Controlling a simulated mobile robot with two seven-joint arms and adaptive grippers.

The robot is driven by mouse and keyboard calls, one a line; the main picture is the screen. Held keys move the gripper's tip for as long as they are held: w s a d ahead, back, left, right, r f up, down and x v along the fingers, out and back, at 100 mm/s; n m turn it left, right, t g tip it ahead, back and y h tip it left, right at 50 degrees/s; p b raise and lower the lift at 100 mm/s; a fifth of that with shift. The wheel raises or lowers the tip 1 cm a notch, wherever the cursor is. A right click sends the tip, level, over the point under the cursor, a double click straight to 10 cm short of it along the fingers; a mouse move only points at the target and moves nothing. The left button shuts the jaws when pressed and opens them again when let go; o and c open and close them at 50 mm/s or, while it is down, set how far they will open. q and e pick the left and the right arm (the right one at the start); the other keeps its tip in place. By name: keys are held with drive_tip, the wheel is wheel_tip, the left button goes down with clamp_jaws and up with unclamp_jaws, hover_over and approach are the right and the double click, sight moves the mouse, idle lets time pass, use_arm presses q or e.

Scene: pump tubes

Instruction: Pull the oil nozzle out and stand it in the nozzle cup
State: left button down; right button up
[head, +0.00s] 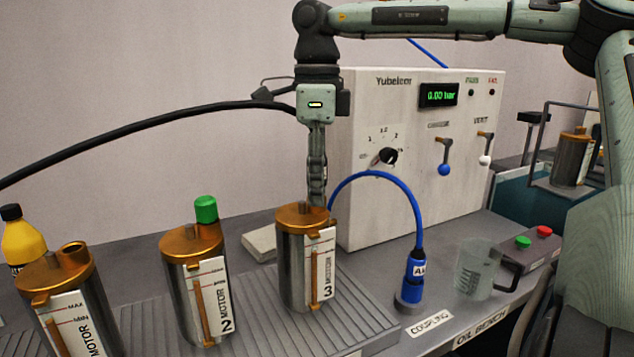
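My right gripper (317,178) points straight down over the motor 3 canister (291,272), with its fingertips close to the copper lid. The fingers show edge-on as one narrow column, so I cannot tell whether they are shut on something. A black hose (150,127) arches in from the left and ends at the gripper's body. A dark grey part (268,93) sticks out left of it. The oil nozzle itself is hidden or cannot be told apart from the gripper. No nozzle cup can be made out for certain. My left gripper is out of view.
Motor 2 (188,287) has a green cap; another motor (70,310) and a yellow bottle (22,243) stand left. A blue air coupling (415,267) and clear jug (480,262) stand right of motor 3. A control box (440,215) reading 0.00 bar stands behind.

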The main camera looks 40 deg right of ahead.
drive_tip(key=o, duration=0.5)
drive_tip(key=shift+c, duration=0.2)
drive_tip(key=shift+r, duration=0.15)
